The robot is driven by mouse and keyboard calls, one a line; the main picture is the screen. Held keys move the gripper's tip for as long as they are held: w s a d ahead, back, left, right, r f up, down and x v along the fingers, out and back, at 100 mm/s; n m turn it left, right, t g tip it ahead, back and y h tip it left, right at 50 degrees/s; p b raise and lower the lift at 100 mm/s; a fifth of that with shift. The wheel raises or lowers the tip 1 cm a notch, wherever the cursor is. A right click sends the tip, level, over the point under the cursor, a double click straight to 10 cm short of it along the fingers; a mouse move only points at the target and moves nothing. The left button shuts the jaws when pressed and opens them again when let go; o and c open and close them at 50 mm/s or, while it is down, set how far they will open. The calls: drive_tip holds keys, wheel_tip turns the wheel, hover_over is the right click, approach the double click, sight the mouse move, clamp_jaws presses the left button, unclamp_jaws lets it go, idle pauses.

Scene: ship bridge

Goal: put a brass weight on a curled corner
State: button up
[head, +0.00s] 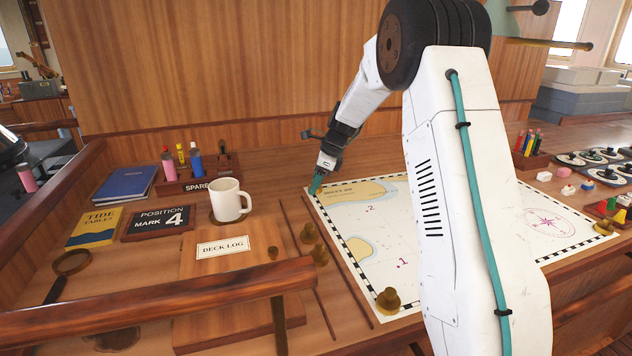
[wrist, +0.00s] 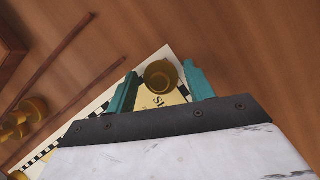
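The chart (head: 375,240) lies on the wooden table. My gripper (head: 316,186) is low at its far left corner. In the wrist view my gripper (wrist: 160,85) is open, its teal fingers on either side of a brass weight (wrist: 160,74) with a gap on each side. That weight appears to stand at the chart's corner (wrist: 166,52); my gripper hides it in the head view. Another brass weight (head: 388,301) sits on the near left corner, and one (head: 604,228) on the right corner. Two more brass weights (head: 309,233) (head: 320,256) stand left of the chart.
Thin wooden strips (head: 312,270) run along the chart's left side. A white mug (head: 228,201), a deck log (head: 222,247) and a position sign (head: 158,222) are farther left. A rack of bottles (head: 200,180) stands behind. A wooden rail (head: 150,312) crosses the front.

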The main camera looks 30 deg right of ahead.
drive_tip(key=shift+o, duration=0.7)
drive_tip(key=v, duration=0.7)
drive_tip(key=shift+r, duration=0.4)
drive_tip(key=shift+s, duration=0.1)
